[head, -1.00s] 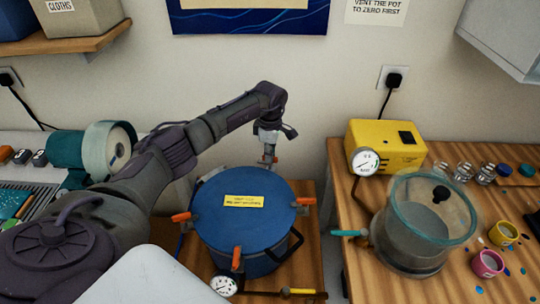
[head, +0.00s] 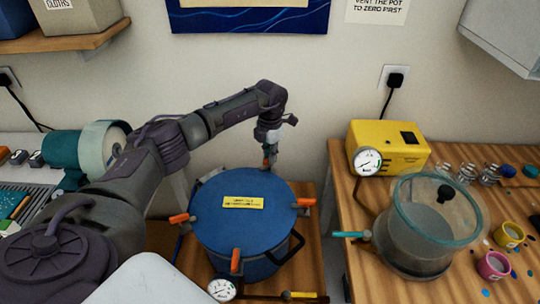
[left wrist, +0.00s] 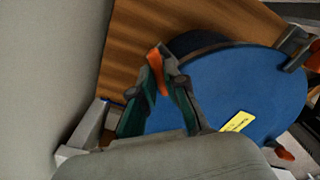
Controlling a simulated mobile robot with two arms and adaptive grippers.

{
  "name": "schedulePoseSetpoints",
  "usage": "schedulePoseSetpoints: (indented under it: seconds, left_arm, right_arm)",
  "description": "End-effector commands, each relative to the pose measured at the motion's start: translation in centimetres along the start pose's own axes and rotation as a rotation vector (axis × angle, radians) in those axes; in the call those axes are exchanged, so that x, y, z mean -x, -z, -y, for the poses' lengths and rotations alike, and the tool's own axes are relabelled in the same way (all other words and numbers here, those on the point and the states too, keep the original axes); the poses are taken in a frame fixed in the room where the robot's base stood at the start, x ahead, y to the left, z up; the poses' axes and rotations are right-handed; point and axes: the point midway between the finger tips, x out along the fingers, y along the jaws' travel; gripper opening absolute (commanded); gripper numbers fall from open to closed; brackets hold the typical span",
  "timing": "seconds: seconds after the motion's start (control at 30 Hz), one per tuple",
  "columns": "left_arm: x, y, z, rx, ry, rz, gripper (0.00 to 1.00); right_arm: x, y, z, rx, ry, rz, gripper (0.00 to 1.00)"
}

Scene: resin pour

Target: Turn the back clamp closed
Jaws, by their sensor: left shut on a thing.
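The blue pressure pot (head: 242,225) stands on a wooden bench, its lid on and a yellow label (head: 243,202) on top. Orange-handled clamps sit around its rim: a left one (head: 180,218), a right one (head: 305,203) and a front one (head: 235,260). My left gripper (head: 269,160) reaches down at the pot's back edge. In the left wrist view my left gripper (left wrist: 163,80) is shut on the orange handle of the back clamp (left wrist: 155,68), at the lid's rim. The clamp's lower part is hidden by the fingers. My right gripper is not in view.
A pressure gauge (head: 222,289) and a yellow-handled valve (head: 300,295) are at the pot's front. On the right bench stand a yellow pump (head: 386,148), a clear vacuum chamber (head: 415,240) and small cups. The wall is close behind the pot.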

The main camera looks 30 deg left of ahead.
Motion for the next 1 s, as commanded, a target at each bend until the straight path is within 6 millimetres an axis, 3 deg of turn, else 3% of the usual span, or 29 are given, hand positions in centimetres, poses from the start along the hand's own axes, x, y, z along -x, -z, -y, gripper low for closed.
schedulePoseSetpoints:
  seconds: [0.5, 1.0]
  left_arm:
    - [0.17, -0.05, -0.08, 0.383, -0.001, 0.002, 0.00]
    - [0.16, -0.06, -0.09, 0.482, -0.001, 0.003, 0.00]
  right_arm:
    - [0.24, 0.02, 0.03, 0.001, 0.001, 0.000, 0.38]
    - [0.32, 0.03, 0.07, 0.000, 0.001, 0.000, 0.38]
